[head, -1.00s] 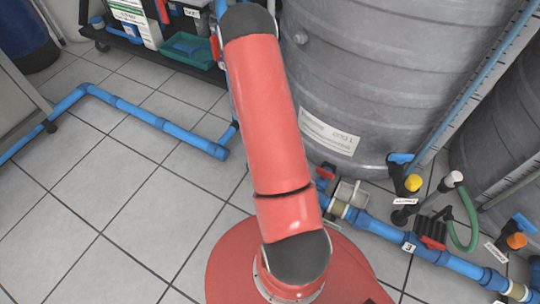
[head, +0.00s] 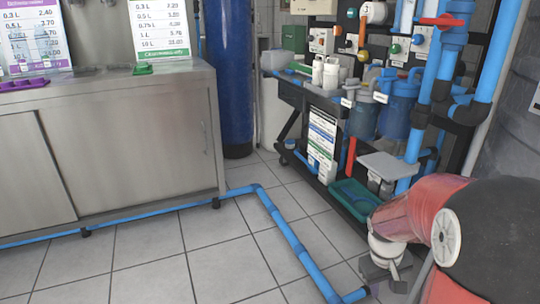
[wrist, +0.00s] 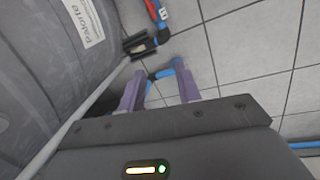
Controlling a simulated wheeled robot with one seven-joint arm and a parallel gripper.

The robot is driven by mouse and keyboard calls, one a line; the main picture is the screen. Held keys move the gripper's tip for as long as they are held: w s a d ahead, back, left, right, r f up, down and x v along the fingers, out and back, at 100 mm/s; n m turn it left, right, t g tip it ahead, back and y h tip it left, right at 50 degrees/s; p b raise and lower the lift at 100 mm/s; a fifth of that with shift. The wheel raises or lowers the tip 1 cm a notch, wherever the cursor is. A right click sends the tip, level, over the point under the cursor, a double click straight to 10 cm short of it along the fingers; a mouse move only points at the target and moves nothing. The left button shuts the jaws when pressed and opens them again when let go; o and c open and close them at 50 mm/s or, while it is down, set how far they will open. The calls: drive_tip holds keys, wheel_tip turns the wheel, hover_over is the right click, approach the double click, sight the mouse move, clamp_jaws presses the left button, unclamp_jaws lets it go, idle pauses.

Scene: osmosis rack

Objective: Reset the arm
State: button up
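My red and dark grey arm is folded at the lower right of the head view, in front of the osmosis rack. In the wrist view the two purple fingers of my gripper (wrist: 158,84) stand apart with an empty gap between them. Floor tiles and a blue pipe (wrist: 181,78) show beyond the fingers. The fingers touch nothing that I can see. In the head view the fingers cannot be made out clearly.
The osmosis rack (head: 345,105) holds jugs, filters and valves; a teal tray (head: 352,200) sits low on it. A steel cabinet (head: 140,140) stands left, a blue tank (head: 228,75) behind. Blue floor pipe (head: 290,238) crosses the tiles. A grey tank (wrist: 50,70) is close at left.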

drive_tip(key=s+a+r+m+t+y+p, duration=0.1)
drive_tip(key=s+a+r+t+p, duration=0.1)
drive_tip(key=s+a+r, duration=0.4)
drive_tip(key=s+a+r+m+t+y+p, duration=0.1)
drive_tip(key=s+a+r, duration=0.5)
drive_tip(key=r, duration=0.7)
drive_tip(key=s+t+p, duration=0.1)
drive_tip(key=s+t, duration=0.1)
drive_tip(key=shift+r+t, duration=0.3)
drive_tip(key=shift+r, duration=0.05)
